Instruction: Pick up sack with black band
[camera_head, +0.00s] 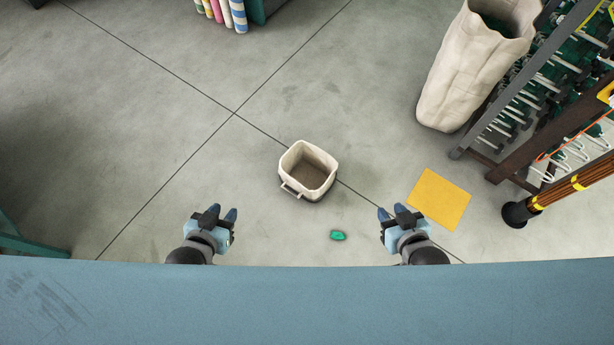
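No black band shows on any sack in the head view. A tall off-white sack (461,75) stands open-topped at the upper right, close to a rack. A small off-white open container (293,185) with a handle sits on the floor in the middle; I cannot tell whether it is a sack or a bin. My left gripper (221,215) is open and empty, left of and nearer than the container. My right gripper (393,212) is open and empty, to the container's right and beside a yellow square.
A yellow square (439,199) and a small green item (338,235) lie on the floor. A dark rack (527,110) with green and white parts fills the right side, with a bundle of brown poles (560,193). Striped rolls (222,12) stand at the top.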

